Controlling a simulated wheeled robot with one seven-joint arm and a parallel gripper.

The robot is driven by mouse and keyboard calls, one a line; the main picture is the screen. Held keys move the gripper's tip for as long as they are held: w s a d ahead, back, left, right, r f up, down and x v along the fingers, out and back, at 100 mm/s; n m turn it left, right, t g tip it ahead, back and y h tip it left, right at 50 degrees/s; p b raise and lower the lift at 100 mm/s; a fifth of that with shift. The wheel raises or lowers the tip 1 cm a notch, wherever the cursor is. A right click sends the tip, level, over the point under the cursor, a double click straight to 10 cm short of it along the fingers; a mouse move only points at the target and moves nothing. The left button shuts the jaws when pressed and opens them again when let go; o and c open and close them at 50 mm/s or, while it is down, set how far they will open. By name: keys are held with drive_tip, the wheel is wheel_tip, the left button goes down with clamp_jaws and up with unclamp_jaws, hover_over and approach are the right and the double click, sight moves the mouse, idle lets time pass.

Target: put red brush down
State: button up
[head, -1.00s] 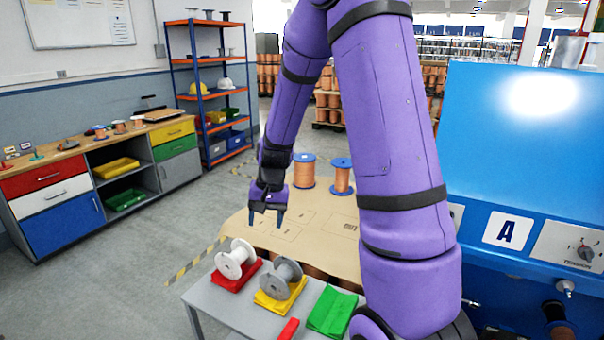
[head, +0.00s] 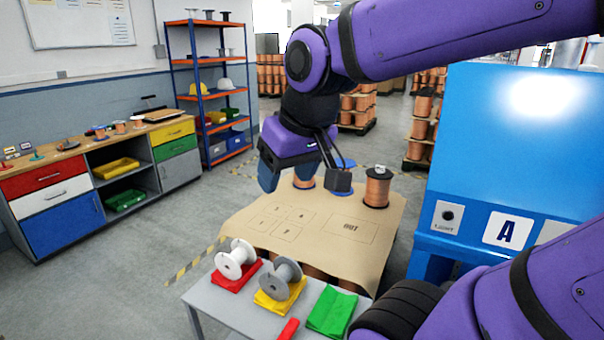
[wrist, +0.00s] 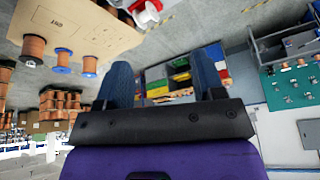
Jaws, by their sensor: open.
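A small red piece (head: 289,329) lies on the grey stand at the bottom edge of the head view, beside the green cloth. It may be the red brush, but it is cut off by the frame and I cannot tell. My gripper (head: 304,180) hangs above the far part of the brown mat (head: 290,232), well away from the red piece. In the wrist view my gripper (wrist: 163,80) has its two blue fingers wide apart with nothing between them.
The grey stand (head: 222,313) holds a white spool (head: 236,259) on a red cloth, a grey spool (head: 280,279) on a yellow cloth and a green cloth (head: 331,312). A copper spool (head: 377,190) stands on the mat's far right. A blue machine (head: 520,140) stands at right.

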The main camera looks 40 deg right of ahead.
drive_tip(key=shift+s+a+r+n+t, duration=0.1)
drive_tip(key=shift+s+r+n+t, duration=0.15)
drive_tip(key=shift+s, duration=0.7)
drive_tip(key=shift+s+r+n+t, duration=0.15)
drive_tip(key=shift+s+r, duration=0.05)
drive_tip(key=shift+s, duration=0.7)
drive_tip(key=shift+o, duration=0.5)
drive_tip(key=shift+w, duration=0.1)
drive_tip(key=w+d+f+m+g, duration=0.1)
drive_tip(key=w+f+m, duration=0.1)
drive_tip(key=w+f, duration=0.35)
drive_tip(key=w+d+f+m+g, duration=0.1)
drive_tip(key=w+f+m, duration=0.15)
drive_tip(key=w, duration=0.55)
drive_tip(key=m+g, duration=0.3)
drive_tip(key=m, duration=0.7)
hover_over(287, 331)
drive_tip(key=shift+n, duration=0.25)
wheel_tip(287, 331, down, 48)
drive_tip(key=shift+r, duration=0.2)
drive_tip(key=shift+f, duration=5.05)
